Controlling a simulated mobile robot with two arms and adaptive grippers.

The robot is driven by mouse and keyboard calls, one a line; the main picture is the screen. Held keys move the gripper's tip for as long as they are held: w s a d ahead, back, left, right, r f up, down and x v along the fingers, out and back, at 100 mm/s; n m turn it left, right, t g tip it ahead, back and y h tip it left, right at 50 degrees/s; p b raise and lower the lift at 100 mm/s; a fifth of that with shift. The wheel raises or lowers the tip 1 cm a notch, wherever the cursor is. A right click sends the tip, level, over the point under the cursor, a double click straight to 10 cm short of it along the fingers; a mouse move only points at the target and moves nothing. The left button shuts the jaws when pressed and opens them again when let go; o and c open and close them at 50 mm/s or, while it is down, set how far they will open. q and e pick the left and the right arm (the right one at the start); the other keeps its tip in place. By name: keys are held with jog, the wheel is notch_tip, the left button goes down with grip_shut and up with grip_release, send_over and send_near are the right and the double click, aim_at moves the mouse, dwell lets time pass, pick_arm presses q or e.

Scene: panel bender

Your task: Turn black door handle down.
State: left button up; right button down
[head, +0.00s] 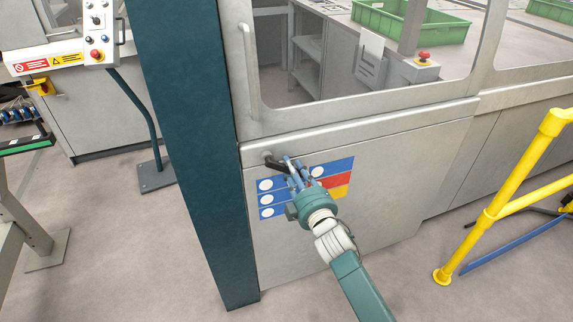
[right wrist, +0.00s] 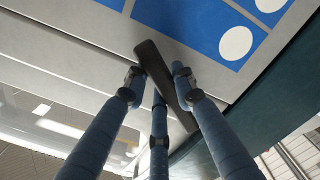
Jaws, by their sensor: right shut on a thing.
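The black door handle (head: 272,162) sits on the grey door panel near its upper left corner, beside the dark teal post. In the head view its left end is clear and its right end meets my fingers. My right gripper (head: 292,165) reaches it from the lower right and is shut on it. In the right wrist view the handle (right wrist: 149,56) runs diagonally between the blue fingers of my right gripper (right wrist: 158,80), one finger on each side and a third near its middle. The gripper hides part of the handle in the head view. My left gripper is out of view.
A label sheet of blue, red and yellow fields (head: 340,165) is behind the gripper on the panel (head: 400,170). The teal post (head: 190,130) stands close on the left. A yellow rail (head: 500,195) stands at the right. The floor between them is mostly clear.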

jog(key=shift+s+a+f+m+b, duration=0.2)
jog(key=shift+a+f+m, duration=0.35)
jog(key=shift+m, duration=0.6)
jog(key=shift+s+a+f+m+b, duration=0.15)
jog(key=shift+a+f+m, duration=0.35)
jog(key=shift+m, duration=0.6)
jog(key=shift+s+a+f+m+b, duration=0.15)
jog(key=shift+a+f+m, duration=0.4)
jog(key=shift+m, duration=0.6)
jog(key=c, duration=1.4)
grip_release()
jog(key=shift+s, duration=0.1)
jog(key=v, duration=1.2)
jog(key=shift+r, duration=0.1)
